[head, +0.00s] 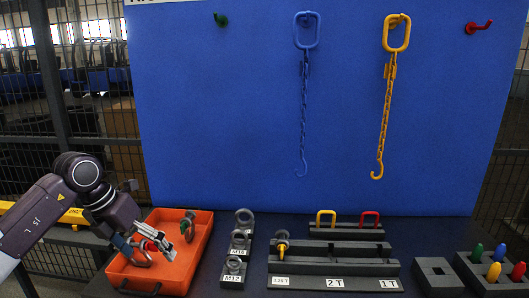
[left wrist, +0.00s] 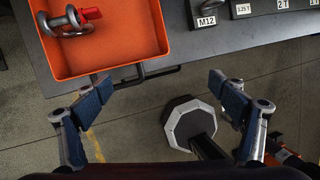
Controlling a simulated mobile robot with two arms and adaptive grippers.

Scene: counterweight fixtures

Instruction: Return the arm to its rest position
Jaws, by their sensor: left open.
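My left arm comes in from the left in the head view and ends at the left gripper (head: 143,243), in front of part of the orange tray (head: 200,245). In the left wrist view the two fingers of the left gripper (left wrist: 160,92) stand wide apart with nothing between them. They show over the tray's front edge, its dark handle and the floor. A grey ring with a red part (left wrist: 75,22) lies in the tray, apart from the fingers. My right gripper is not in view.
A second ring piece with green (head: 187,227) is in the tray. Ring bolts (head: 243,218) stand on a labelled rack to its right. Dark slotted blocks (head: 335,265) continue rightward. Blue (head: 304,100) and yellow (head: 388,110) chains hang on the blue board.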

